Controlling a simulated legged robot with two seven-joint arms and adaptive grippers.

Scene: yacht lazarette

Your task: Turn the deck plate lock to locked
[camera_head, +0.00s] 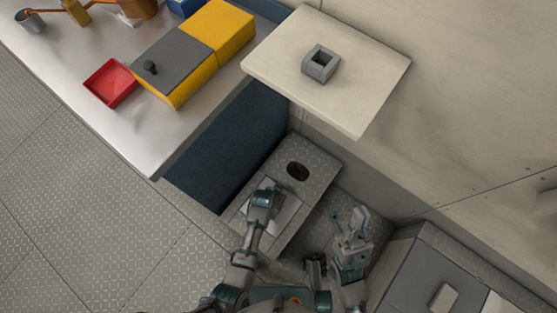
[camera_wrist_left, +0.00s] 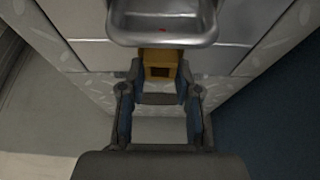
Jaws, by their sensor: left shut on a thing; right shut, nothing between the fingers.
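The deck plate (camera_head: 317,158) is a grey diamond-tread top on a low box, with a dark oval opening (camera_head: 297,170) toward its far end. My left gripper (camera_head: 265,190) reaches down over its nearer part and hides what it holds in the head view. In the left wrist view, my left gripper (camera_wrist_left: 160,88) is shut on a small yellow-brown block (camera_wrist_left: 160,64), apparently the lock. The lock's setting cannot be read. My right gripper (camera_head: 358,222) is shut and empty, right of the box.
A metal bench (camera_head: 150,150) at upper left carries a red tray (camera_head: 111,83) and a yellow box (camera_head: 218,35) with a grey lid. A pale shelf (camera_head: 375,75) with a grey square socket (camera_head: 321,64) overhangs behind the deck plate. A grey case (camera_head: 420,275) stands lower right.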

